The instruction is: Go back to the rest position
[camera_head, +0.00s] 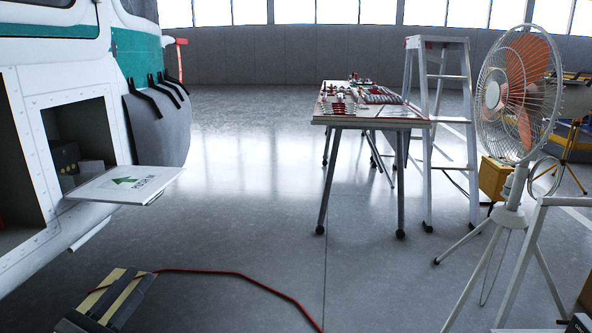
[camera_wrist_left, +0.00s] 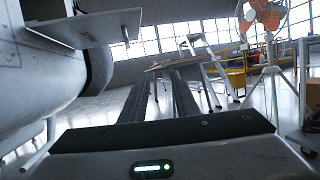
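My left gripper (camera_wrist_left: 165,70) shows in the left wrist view. Its two long dark fingers point forward with a clear gap between them, and I see nothing held in the gap. The white fold-out panel with a green arrow (camera_head: 125,183) on the helicopter (camera_head: 75,110) stands above and left of the gripper; its underside also shows in the wrist view (camera_wrist_left: 85,28). My right gripper is in neither view.
A tool table (camera_head: 370,115), a stepladder (camera_head: 440,110) and a tripod fan (camera_head: 515,95) stand ahead to the right.

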